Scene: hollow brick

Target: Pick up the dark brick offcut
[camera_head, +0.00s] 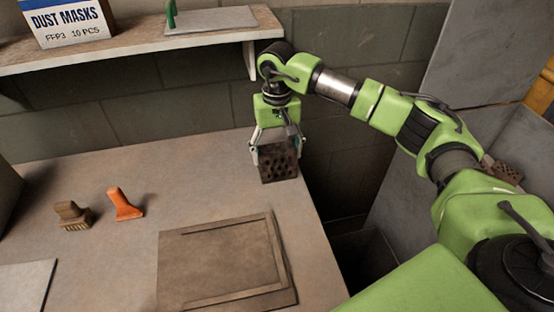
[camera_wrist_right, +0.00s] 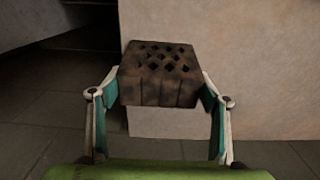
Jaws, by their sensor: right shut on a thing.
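The dark brick offcut (camera_head: 279,161) is a dark brown block with rows of holes, at the far right corner of the table in the head view. My right gripper (camera_head: 273,150) points down and is shut on it, with a finger on either side. In the right wrist view the offcut (camera_wrist_right: 160,75) sits between the two fingertips of my right gripper (camera_wrist_right: 160,92), its holed face showing. Whether its underside touches the table or is just above it, I cannot tell. My left gripper is not in view.
On the table (camera_head: 120,165) are a brown brush (camera_head: 72,214), an orange tool (camera_head: 124,204) and a flat brown panel (camera_head: 222,262). A shelf (camera_head: 130,45) above holds a dust mask box (camera_head: 66,20). Another holed brick (camera_head: 507,172) lies at the right. The table's right edge drops off beside the offcut.

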